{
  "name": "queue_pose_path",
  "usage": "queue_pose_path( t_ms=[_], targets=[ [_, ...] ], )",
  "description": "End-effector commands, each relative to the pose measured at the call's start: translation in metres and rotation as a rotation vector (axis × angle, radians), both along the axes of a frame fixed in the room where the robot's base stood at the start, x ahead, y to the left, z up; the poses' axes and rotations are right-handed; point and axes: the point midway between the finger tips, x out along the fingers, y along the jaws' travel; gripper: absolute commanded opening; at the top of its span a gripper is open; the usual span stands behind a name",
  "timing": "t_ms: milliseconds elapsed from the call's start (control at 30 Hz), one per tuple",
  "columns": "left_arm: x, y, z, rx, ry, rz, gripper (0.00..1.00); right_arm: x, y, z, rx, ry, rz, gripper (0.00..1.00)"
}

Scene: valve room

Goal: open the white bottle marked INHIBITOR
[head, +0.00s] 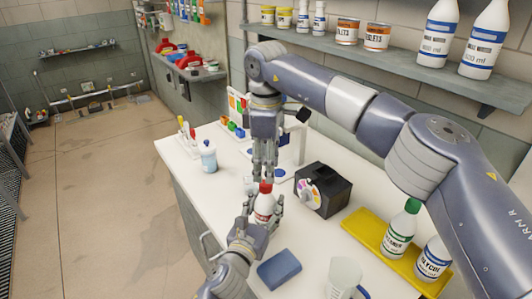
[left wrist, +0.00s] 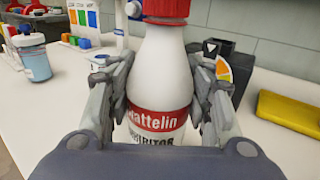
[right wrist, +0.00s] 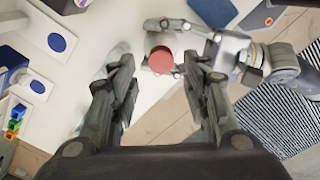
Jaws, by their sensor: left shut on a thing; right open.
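The white INHIBITOR bottle (head: 264,207) has a red label band and a red cap (head: 266,187). It stands upright over the white counter (head: 224,140); I cannot tell if its base touches. My left gripper (head: 263,215) is shut around its body, with a finger on each side in the left wrist view (left wrist: 160,100). The cap (left wrist: 166,8) sits on the bottle there, cut off by the top edge. My right gripper (head: 265,175) points down just above the cap, open. In the right wrist view the cap (right wrist: 161,60) shows between and beyond its fingers (right wrist: 160,85).
A black box with a colour dial (head: 322,190) stands right of the bottle. A blue block (head: 279,269) and a clear beaker (head: 343,277) are nearer. A yellow tray (head: 372,232) holds a green-capped bottle (head: 402,228) and a GLYCOL bottle (head: 434,258). A jar of blue liquid (head: 208,157) stands left.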

Motion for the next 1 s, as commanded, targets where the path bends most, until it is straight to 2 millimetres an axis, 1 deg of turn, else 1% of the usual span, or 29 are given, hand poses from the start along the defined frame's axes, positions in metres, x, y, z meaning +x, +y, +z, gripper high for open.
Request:
queue_pose_path(
  t_ms=[33, 100, 300, 433, 667, 700, 767, 800, 833, 867, 1000],
  targets=[
    [0.0, 0.0, 0.0, 0.0, 0.0, 0.0, 0.0, -0.001, 0.0, -0.01, -0.001, 0.003, 0.001, 0.43],
    [0.0, 0.0, 0.0, 0.0, 0.0, 0.0, 0.0, 0.0, 0.0, -0.02, 0.0, 0.003, 0.001, 0.43],
    [0.0, 0.0, 0.0, 0.0, 0.0, 0.0, 0.0, 0.0, -0.001, -0.041, 0.0, 0.001, 0.001, 0.43],
    [0.0, 0.0, 0.0, 0.0, 0.0, 0.0, 0.0, 0.0, -0.001, -0.045, 0.0, 0.0, 0.001, 0.43],
    [0.0, 0.0, 0.0, 0.0, 0.0, 0.0, 0.0, 0.0, 0.0, -0.045, 0.0, 0.0, 0.001, 0.43],
    [0.0, 0.0, 0.0, 0.0, 0.0, 0.0, 0.0, 0.0, 0.0, -0.045, 0.0, 0.0, 0.001, 0.34],
    [0.0, 0.0, 0.0, 0.0, 0.0, 0.0, 0.0, 0.0, 0.0, -0.045, 0.0, 0.0, 0.001, 0.2],
    [0.0, 0.0, 0.0, 0.0, 0.0, 0.0, 0.0, 0.0, 0.0, -0.045, 0.0, 0.0, 0.001, 0.11],
    [0.0, 0.0, 0.0, 0.0, 0.0, 0.0, 0.0, 0.0, 0.0, -0.045, 0.0, 0.0, 0.001, 0.04],
    [0.0, 0.0, 0.0, 0.0, 0.0, 0.0, 0.0, 0.0, 0.0, -0.045, 0.0, -0.001, 0.001, 0.0],
    [0.0, 0.0, 0.0, 0.0, 0.0, -0.001, 0.0, 0.001, -0.001, -0.045, 0.0, -0.002, 0.001, 0.0]
  ],
)
